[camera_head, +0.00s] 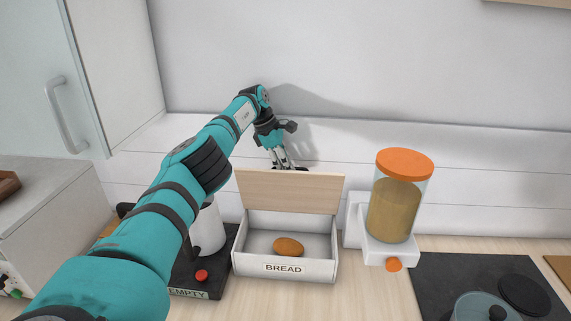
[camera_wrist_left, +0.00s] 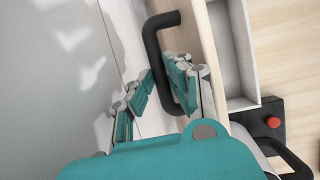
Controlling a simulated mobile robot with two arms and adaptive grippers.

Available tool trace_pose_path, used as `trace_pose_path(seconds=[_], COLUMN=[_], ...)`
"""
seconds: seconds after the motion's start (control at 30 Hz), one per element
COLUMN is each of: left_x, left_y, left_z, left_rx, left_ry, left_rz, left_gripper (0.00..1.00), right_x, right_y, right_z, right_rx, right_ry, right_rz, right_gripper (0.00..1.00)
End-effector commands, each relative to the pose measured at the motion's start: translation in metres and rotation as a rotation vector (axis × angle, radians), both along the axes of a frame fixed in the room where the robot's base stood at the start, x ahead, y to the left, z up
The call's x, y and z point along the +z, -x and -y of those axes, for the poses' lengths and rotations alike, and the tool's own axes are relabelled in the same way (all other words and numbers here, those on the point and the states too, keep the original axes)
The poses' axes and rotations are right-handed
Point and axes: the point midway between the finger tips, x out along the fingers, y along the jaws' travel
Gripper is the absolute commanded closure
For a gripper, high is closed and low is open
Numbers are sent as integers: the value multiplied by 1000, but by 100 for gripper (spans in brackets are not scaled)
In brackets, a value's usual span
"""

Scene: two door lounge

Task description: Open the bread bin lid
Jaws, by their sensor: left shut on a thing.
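The white bread bin (camera_head: 285,267), labelled BREAD, stands on the counter with its wooden lid (camera_head: 290,190) raised to about upright. A brown loaf (camera_head: 288,246) lies inside. My left gripper (camera_head: 285,163) is behind the lid's top edge, which partly hides the fingertips. In the left wrist view, my left gripper (camera_wrist_left: 160,88) has its fingers on either side of the lid's black handle (camera_wrist_left: 153,50) and is shut on it. The lid (camera_wrist_left: 207,60) and the open bin (camera_wrist_left: 240,45) show beside it. My right gripper is not in view.
A dispenser with an orange top (camera_head: 404,165) stands right of the bin. A black appliance with a red knob (camera_head: 202,276) and a white jug (camera_head: 208,228) are to its left. A dark hob with a pot (camera_head: 485,308) is at the right. The wall is close behind.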

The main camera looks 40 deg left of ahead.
Motion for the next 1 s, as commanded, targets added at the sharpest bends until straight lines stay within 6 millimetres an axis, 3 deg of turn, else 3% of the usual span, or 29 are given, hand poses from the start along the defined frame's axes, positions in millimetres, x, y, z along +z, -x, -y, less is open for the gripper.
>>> trace_pose_path(seconds=[0.03,0.2,0.23,0.4,0.73,1.0], left_x=[-9,-9,-9,-7,3,45], left_y=[3,3,3,2,2,12], left_z=[-1,-1,-1,-1,-3,-17], left_rx=[1,2,2,2,2,3], left_ry=[-7,-6,-6,-3,-1,0], left_rz=[-16,-16,-16,-11,-6,-9], left_gripper=[100,100,81,62,62,62], right_x=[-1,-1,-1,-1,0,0], right_y=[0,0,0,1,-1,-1], right_z=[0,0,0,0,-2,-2], right_rx=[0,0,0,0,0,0], right_ry=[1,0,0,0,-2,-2], right_rz=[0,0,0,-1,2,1], right_gripper=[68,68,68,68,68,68])
